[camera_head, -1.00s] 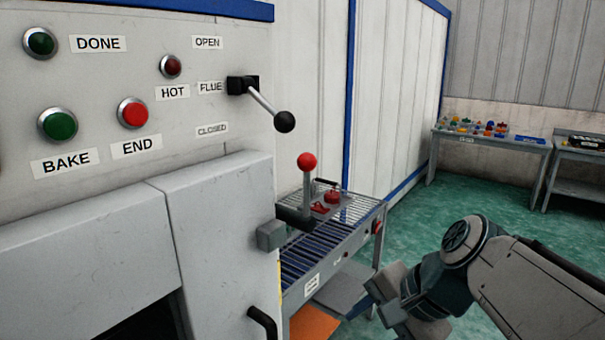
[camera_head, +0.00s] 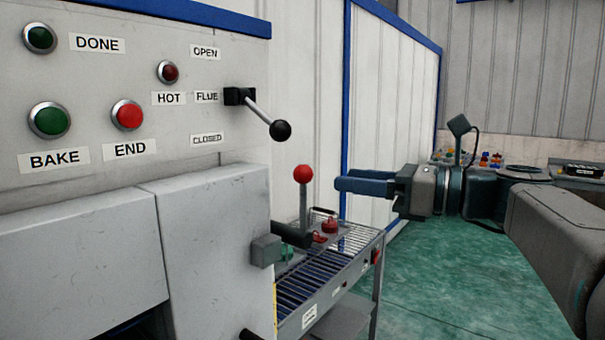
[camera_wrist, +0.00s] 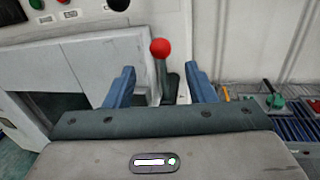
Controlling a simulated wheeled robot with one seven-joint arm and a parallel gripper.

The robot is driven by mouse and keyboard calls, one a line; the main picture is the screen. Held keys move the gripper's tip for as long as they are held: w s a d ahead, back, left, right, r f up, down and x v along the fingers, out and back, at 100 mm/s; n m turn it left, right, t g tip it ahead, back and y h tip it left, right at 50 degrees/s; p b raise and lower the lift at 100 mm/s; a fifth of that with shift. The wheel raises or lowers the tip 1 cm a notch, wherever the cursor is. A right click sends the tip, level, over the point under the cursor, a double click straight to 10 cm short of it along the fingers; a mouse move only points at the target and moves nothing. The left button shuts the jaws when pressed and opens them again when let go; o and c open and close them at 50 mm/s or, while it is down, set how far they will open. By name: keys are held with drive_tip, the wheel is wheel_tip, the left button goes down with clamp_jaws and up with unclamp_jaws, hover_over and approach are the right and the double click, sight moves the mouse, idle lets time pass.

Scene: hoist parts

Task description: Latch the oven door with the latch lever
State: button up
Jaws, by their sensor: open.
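The latch lever, a grey stem with a red ball (camera_head: 303,174), stands upright on a dark base beside the oven's right front edge. It also shows in the wrist view (camera_wrist: 160,47). The pale grey oven door (camera_head: 212,240) is in the lower left; I cannot tell how it is seated. A grey block (camera_head: 265,250) sits at its right edge. My gripper (camera_head: 338,186) is open and empty, right of the lever in the head view, its fingers pointing left. In the wrist view the lever lies ahead between the two blue fingers, apart from both.
A flue lever with a black knob (camera_head: 280,130) juts from the panel above left. A roller conveyor (camera_head: 320,275) with red parts lies behind and below the latch lever. A white, blue-edged wall (camera_head: 390,100) is behind. Green floor (camera_head: 430,275) is open at right.

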sight(312, 176)
drive_tip(key=p+x, duration=0.1)
drive_tip(key=x, duration=0.8)
drive_tip(key=shift+a, duration=0.25)
